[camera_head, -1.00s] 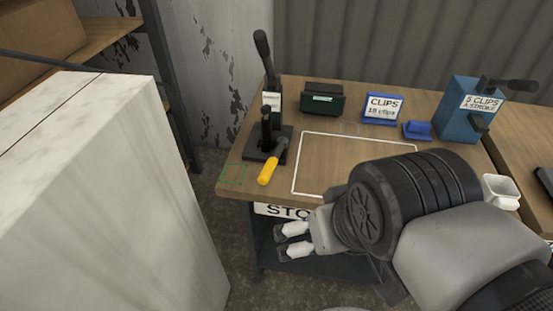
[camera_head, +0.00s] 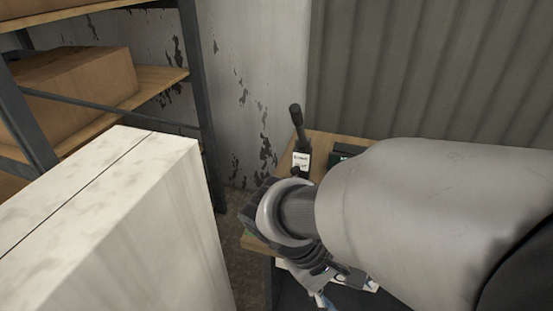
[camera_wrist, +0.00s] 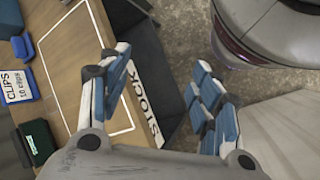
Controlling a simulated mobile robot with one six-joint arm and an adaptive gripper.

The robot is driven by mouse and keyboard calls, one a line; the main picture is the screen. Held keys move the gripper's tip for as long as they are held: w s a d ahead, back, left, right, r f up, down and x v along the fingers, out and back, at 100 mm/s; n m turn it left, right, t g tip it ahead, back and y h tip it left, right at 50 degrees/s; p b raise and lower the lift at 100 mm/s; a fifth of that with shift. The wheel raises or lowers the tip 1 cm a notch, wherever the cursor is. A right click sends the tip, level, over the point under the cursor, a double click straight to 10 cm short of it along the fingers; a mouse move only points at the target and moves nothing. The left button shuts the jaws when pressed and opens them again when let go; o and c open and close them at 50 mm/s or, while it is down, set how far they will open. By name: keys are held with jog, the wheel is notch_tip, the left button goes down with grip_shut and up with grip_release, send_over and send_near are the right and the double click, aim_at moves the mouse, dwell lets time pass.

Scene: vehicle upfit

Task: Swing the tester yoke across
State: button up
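The tester stands on the wooden bench (camera_head: 325,140). Its black upright lever (camera_head: 298,135) and white label (camera_head: 301,161) show in the head view. The yellow-handled yoke is hidden there behind my arm, and I do not see the tester in the wrist view. My gripper (camera_wrist: 160,62) is open, with two blue-padded fingers wide apart and nothing between them. In the wrist view it hangs over the bench's front edge, by the STOCK sign (camera_wrist: 145,98). In the head view my arm covers most of the bench and my gripper is mostly hidden below the wrist.
In the wrist view, a CLIPS sign (camera_wrist: 16,87), a blue holder (camera_wrist: 22,48) and a dark green box (camera_wrist: 37,141) stand on the bench. A white outlined area (camera_wrist: 88,55) lies bare. A large white cabinet (camera_head: 120,220) and a shelf rack (camera_head: 100,90) stand left.

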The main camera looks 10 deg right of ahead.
jog(key=w+n+h+p, duration=0.1)
jog(key=w+a+n+h+p, duration=0.1)
jog(key=w+h, duration=0.1)
jog(key=w+n+t+h+p, duration=0.1)
jog(key=n, duration=0.1)
jog(key=shift+w+a+f+h, duration=0.3)
jog(key=shift+f, duration=0.05)
jog(key=shift+c, duration=1.3)
jog(key=w+a+f+n+t+y+p, duration=0.1)
jog(key=w+a+f+n+t+p, duration=0.25)
jog(key=a+f+n+t, duration=0.35)
jog(key=w+a+f+n+t+p, duration=0.2)
jog(key=a+f+n+t+p, duration=0.2)
jog(key=a+n+t, duration=0.35)
jog(key=shift+n+t, duration=0.35)
jog(key=shift+n, duration=0.3)
jog(key=x, duration=1.2)
jog(key=d+x, duration=0.1)
jog(key=x, duration=0.5)
jog(key=shift+s+f, duration=0.2)
jog(key=shift+s, duration=0.15)
jog(key=shift+c, duration=0.4)
grip_shut()
jog(key=shift+a+b, duration=0.1)
jog(key=shift+b, duration=0.2)
